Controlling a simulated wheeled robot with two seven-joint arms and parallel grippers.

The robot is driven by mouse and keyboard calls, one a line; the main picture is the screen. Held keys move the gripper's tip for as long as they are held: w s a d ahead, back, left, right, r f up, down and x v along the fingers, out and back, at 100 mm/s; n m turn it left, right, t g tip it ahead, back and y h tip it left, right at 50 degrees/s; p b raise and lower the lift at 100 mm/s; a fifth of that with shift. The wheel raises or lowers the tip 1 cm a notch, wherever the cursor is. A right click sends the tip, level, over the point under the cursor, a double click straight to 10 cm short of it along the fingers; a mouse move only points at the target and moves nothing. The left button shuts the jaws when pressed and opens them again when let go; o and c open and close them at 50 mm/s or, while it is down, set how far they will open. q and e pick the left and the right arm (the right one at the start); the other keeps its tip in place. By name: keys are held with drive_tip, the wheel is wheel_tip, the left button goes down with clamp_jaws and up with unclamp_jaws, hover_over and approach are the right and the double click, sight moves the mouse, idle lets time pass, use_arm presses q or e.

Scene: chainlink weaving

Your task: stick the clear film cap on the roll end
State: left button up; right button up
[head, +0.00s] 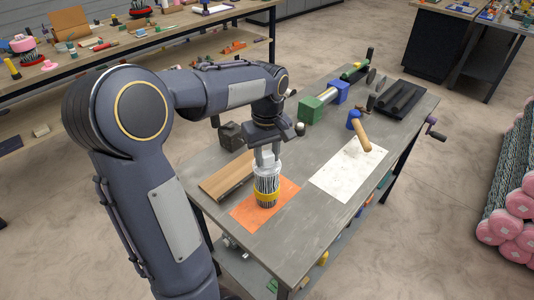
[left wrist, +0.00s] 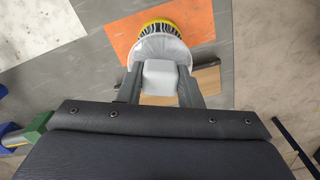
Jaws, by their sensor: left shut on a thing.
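The roll (head: 267,201) stands upright on an orange mat, with dark and white stripes and a yellow band round its lower part. It also shows in the left wrist view (left wrist: 168,27), mostly behind the cap. The clear film cap (head: 266,170) is whitish and see-through, with a pale block-shaped grip (left wrist: 160,76) on top. My left gripper (head: 267,153) points down from above and is shut on that grip; its fingers also show in the left wrist view (left wrist: 160,85). The cap sits over the roll's upper end; I cannot tell how firmly they touch. My right gripper is not in view.
The orange mat (head: 285,193) lies by a wooden board (head: 226,177) on the grey table (head: 310,213). A white sheet (head: 345,172), a wooden-handled tool (head: 360,132), a green block (head: 311,110) and a black tray (head: 398,99) lie farther right and back. Pink-ended rolls (head: 506,222) are stacked beyond.

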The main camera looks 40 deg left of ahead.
sight(267, 154)
use_arm(q)
drive_tip(key=shift+f, duration=0.1)
idle(0.3)
drive_tip(key=o, duration=1)
drive_tip(key=shift+o, duration=0.2)
wheel_tip(267, 154, up, 8)
drive_tip(key=shift+f, duration=0.1)
drive_tip(key=s+d+f+m+t+h, duration=0.2)
drive_tip(key=s+d+f+m, duration=0.2)
drive_tip(key=s+d, duration=0.3)
drive_tip(key=s+d+f+m+t+h, duration=0.1)
drive_tip(key=s+d+f+m+t, duration=0.2)
drive_tip(key=s+d+m, duration=0.4)
drive_tip(key=s, duration=0.3)
drive_tip(key=shift+s+f+t+h, duration=0.3)
drive_tip(key=shift+s+f+h, duration=0.05)
drive_tip(key=shift+s+h, duration=0.05)
